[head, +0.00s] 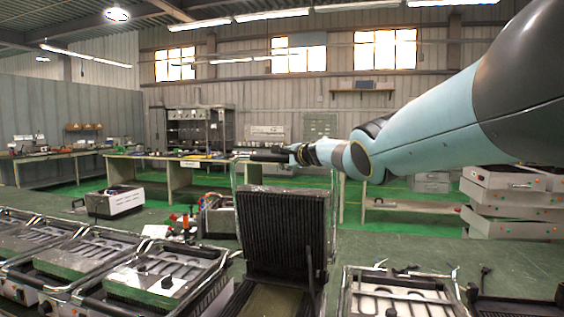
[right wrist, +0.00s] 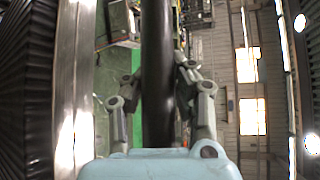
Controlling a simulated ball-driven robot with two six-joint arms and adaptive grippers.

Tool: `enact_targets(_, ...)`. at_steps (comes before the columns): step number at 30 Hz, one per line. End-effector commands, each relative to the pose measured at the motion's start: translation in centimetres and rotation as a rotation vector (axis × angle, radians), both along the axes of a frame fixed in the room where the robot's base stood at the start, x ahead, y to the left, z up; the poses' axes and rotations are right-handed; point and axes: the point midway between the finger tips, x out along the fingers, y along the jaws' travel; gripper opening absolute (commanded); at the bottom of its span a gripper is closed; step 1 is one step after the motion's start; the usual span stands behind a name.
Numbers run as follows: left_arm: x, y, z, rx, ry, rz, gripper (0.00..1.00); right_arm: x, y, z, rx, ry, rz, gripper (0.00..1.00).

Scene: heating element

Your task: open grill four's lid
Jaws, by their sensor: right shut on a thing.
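The raised grill lid (head: 283,228) stands near upright in the head view, its dark ribbed inner plate facing me. Its lower plate (head: 272,301) shows below it. I see no number on this grill. The lid's chrome frame rises to a black handle bar at the top. My right gripper (head: 281,154) is at that bar, shut on it. In the right wrist view the black handle (right wrist: 157,60) runs between the two fingers, with the chrome frame (right wrist: 70,80) and ribbed plate (right wrist: 22,100) at the left. My left gripper is not in view.
Several closed grills (head: 160,277) stand in a row at the left. Another grill (head: 400,294) is close at the right. Beyond are a workbench (head: 185,163), a small white appliance (head: 115,202) and stacked white units (head: 515,200). The green tabletop (head: 385,232) behind the right grill is mostly free.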

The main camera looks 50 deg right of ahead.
Motion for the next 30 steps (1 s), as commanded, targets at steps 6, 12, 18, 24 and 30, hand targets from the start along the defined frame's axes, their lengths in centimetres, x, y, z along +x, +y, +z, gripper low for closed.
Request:
enact_targets(6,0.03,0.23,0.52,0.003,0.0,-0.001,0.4,0.07,0.02,0.67,0.02,0.001,0.002,0.0)
enact_targets(12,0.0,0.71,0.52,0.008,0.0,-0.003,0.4,0.08,0.02,0.69,0.02,0.001,0.002,0.0)
enact_targets(18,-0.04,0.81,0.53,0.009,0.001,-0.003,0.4,0.09,0.02,0.74,0.018,0.0,0.002,0.27)
enact_targets(24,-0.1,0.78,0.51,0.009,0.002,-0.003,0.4,0.07,0.04,0.52,0.021,0.003,0.001,0.51)
enact_targets(30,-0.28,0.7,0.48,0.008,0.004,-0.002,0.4,0.05,0.09,0.27,0.022,0.006,0.001,0.51)
